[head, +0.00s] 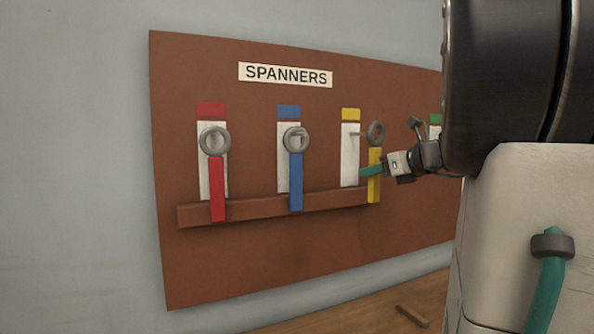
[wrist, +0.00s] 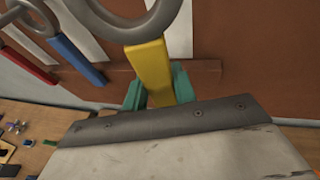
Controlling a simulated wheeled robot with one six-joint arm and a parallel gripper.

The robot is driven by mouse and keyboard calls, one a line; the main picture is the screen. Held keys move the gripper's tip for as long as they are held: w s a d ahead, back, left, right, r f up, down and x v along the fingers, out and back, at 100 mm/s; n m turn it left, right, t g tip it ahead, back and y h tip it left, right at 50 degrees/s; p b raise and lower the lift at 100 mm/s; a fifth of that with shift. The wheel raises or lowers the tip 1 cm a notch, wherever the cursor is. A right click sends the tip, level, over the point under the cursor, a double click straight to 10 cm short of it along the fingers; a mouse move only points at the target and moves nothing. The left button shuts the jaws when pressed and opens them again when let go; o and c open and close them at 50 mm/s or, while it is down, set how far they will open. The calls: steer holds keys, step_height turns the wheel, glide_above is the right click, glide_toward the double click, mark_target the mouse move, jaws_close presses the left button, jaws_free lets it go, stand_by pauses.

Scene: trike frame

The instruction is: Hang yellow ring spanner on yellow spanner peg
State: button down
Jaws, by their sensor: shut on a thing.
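The yellow ring spanner (head: 374,188) has a grey ring at the top and a yellow handle hanging down, roughly upright. My gripper (head: 371,171) is shut on its handle. In the wrist view the yellow handle (wrist: 148,70) stands between the green fingers of my gripper (wrist: 158,88), with part of the ring cut off by the top edge. The yellow spanner peg (head: 355,134) juts from the white strip under the yellow label. In the head view the ring shows just right of the peg, at about its height, and not around it.
A red spanner (head: 217,185) and a blue spanner (head: 296,180) hang on the brown board (head: 245,250) to the left. A brown ledge (head: 258,207) runs low across the board. A green label (head: 436,118) is partly hidden by my arm. Small items lie below left in the wrist view.

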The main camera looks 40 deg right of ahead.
steer(key=shift+w+d+f, duration=0.2)
steer(key=shift+w, duration=0.7)
steer(key=shift+w+d+f, duration=0.15)
steer(key=shift+w+d, duration=0.1)
steer(key=shift+w, duration=0.7)
steer(key=shift+w+d+f, duration=0.2)
steer(key=shift+w, duration=0.7)
steer(key=c, duration=1.1)
jaws_free()
steer(key=shift+o, duration=0.2)
steer(key=shift+s, duration=0.1)
steer(key=v, duration=0.7)
steer(key=shift+s, duration=0.3)
